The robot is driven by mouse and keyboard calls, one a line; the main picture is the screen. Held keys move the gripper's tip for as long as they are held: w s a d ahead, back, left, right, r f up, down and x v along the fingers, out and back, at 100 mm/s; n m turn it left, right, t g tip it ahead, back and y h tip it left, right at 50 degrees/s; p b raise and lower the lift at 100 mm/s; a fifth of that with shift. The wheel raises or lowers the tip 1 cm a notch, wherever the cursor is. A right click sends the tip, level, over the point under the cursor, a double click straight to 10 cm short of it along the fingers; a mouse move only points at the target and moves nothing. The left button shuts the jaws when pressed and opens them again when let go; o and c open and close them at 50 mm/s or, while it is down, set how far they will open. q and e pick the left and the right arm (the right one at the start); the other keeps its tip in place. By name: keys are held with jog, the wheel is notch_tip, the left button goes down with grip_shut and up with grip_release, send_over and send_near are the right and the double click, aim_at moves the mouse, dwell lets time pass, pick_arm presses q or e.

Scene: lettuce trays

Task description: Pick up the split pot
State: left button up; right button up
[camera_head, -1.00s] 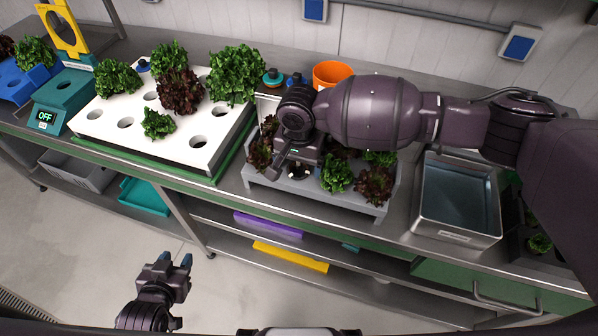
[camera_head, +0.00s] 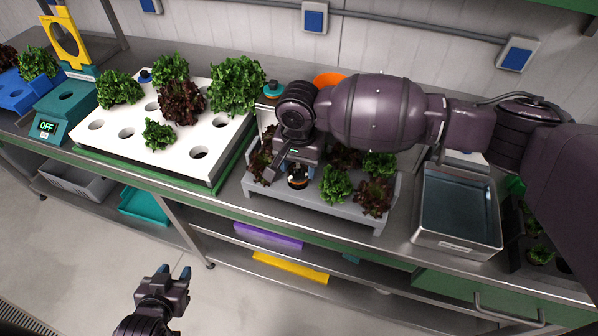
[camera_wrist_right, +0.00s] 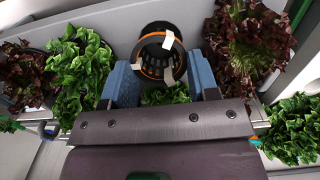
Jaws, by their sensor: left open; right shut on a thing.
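The split pot is a black net pot with an orange rim and pale tape strips (camera_wrist_right: 160,52). It is empty of any visible plant. My right gripper (camera_wrist_right: 161,80) is shut on it, with a blue finger on either side. In the head view the pot (camera_head: 298,181) shows just below my right gripper (camera_head: 294,163), at the front of the grey tray (camera_head: 330,211). I cannot tell how far it stands clear of its hole. My left gripper (camera_head: 175,276) is open and empty over the floor, in front of the bench.
Lettuces stand close around the pot, including a green one (camera_head: 335,184) and a red one (camera_head: 374,196). A white board (camera_head: 195,153) with lettuces and empty holes lies left. A metal basin (camera_head: 457,243) stands right. My right arm hides part of an orange pot (camera_head: 330,78).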

aim_at(299, 171)
notch_tip(299, 171, up, 17)
jog(key=shift+p, duration=0.3)
jog(key=shift+f, duration=0.1)
dwell(0.5)
